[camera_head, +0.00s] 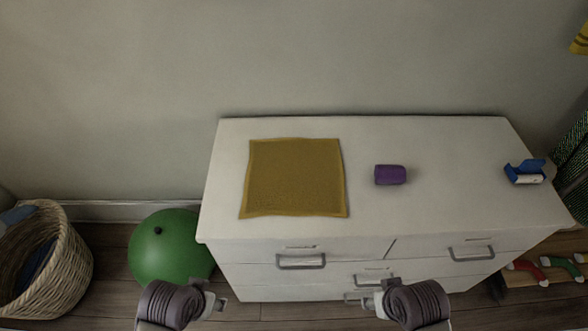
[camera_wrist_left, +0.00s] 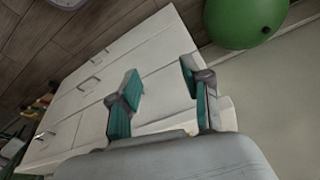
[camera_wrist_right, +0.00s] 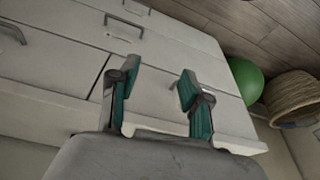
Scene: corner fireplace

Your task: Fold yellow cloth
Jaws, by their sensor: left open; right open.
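The yellow cloth (camera_head: 294,178) lies flat and spread out on the left part of the white dresser top (camera_head: 440,215) in the head view. It is a rough square with slightly wavy edges and a lighter border. My left gripper (camera_head: 217,301) is low in front of the dresser, apart from the cloth. Its fingers stand apart and empty in the left wrist view (camera_wrist_left: 160,88). My right gripper (camera_head: 372,301) is also in front of the dresser, below the top's front edge. Its fingers are apart and empty in the right wrist view (camera_wrist_right: 155,92).
A purple object (camera_head: 390,175) lies right of the cloth. A blue and white item (camera_head: 524,172) sits near the dresser's right end. A green ball (camera_head: 171,247) and a wicker basket (camera_head: 62,262) stand on the floor at left. Drawer handles (camera_head: 301,261) stick out in front.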

